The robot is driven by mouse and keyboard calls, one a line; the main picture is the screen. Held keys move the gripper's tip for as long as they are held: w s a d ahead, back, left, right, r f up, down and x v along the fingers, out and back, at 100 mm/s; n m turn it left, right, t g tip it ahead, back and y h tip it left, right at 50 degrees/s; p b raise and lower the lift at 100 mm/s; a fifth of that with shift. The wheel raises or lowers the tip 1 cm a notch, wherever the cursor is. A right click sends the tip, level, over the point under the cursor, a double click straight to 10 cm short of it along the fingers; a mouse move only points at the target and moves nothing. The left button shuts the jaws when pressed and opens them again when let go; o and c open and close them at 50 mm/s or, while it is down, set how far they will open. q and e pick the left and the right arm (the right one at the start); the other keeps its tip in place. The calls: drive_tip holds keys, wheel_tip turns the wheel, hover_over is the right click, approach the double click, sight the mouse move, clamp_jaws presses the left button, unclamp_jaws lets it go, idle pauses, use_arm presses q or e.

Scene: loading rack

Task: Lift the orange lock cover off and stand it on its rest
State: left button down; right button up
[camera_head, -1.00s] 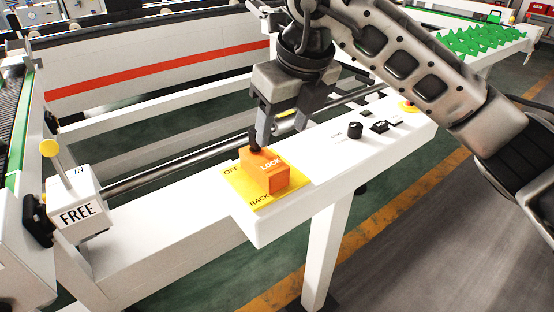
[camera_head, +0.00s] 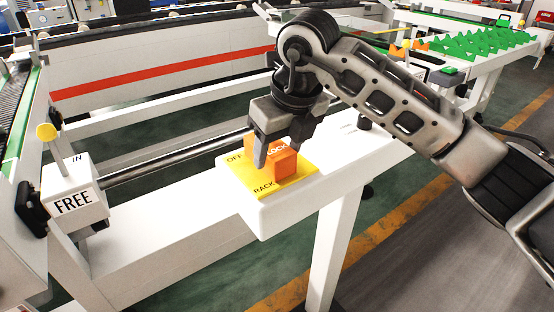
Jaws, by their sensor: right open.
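The orange lock cover (camera_head: 285,164) sits on a yellow plate (camera_head: 300,187) marked OFF and RACK, at the left end of the white panel. Its lettering is partly hidden by my gripper. My right gripper (camera_head: 272,158) is open and reaches down over the cover from above. One finger hangs in front of the cover's left side. The other finger is mostly hidden, so I cannot tell whether either one touches the cover. I cannot make out the cover's rest. My left gripper is not in view.
A black knob (camera_head: 364,123) stands on the white panel right of the cover, partly behind my right arm.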

sight(280, 151)
drive_tip(key=c, duration=0.9)
drive_tip(key=shift+r+p, duration=2.2)
drive_tip(key=shift+r, duration=1.6)
